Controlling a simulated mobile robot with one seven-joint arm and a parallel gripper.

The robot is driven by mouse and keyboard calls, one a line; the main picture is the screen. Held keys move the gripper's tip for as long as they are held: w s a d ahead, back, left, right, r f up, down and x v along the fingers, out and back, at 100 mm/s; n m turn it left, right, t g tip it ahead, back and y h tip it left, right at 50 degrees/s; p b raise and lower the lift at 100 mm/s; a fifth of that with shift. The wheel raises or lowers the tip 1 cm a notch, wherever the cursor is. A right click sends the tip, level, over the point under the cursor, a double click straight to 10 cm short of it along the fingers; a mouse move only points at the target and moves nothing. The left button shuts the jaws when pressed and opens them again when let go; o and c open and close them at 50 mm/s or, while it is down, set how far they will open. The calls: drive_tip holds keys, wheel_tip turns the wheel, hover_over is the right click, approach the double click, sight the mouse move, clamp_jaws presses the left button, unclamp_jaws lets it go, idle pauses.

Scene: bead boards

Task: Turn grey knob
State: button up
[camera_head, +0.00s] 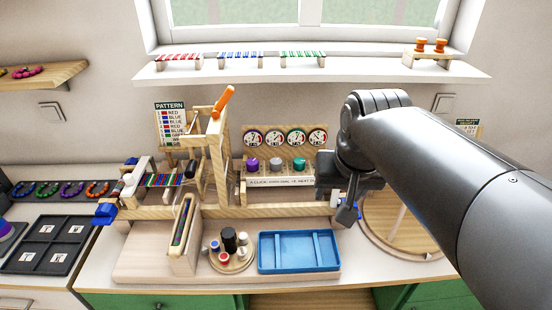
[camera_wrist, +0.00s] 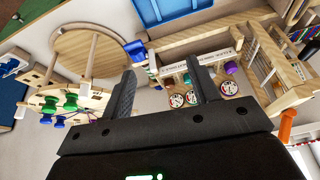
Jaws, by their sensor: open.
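The grey knob (camera_head: 276,164) sits in the middle of a row on a wooden rack (camera_head: 247,187), between a purple knob (camera_head: 252,165) and a green knob (camera_head: 299,164). My gripper (camera_head: 338,203) is to the right of the rack, apart from the knobs, with its fingers pointing down. In the wrist view my gripper (camera_wrist: 160,72) is open and empty. There the purple knob (camera_wrist: 231,67) and green knob (camera_wrist: 187,78) show, and the grey knob seems largely hidden by the right finger.
Round dials (camera_head: 295,137) stand behind the knobs. A wooden loom frame (camera_head: 219,160) with an orange handle (camera_head: 223,101) stands left of the rack. A blue tray (camera_head: 264,254) and a round holder with spools (camera_head: 231,262) lie in front. A round wooden board (camera_head: 380,225) is at the right.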

drive_tip(key=w+a+r+g, duration=0.1)
drive_tip(key=w+a+r, duration=0.1)
drive_tip(key=w, duration=0.6)
drive_tip(key=m+g, duration=0.3)
approach(276, 161)
wheel_tip(276, 161, down, 9)
drive_tip(key=shift+w, duration=0.15)
drive_tip(key=c, duration=1)
drive_tip(key=shift+o, duration=0.2)
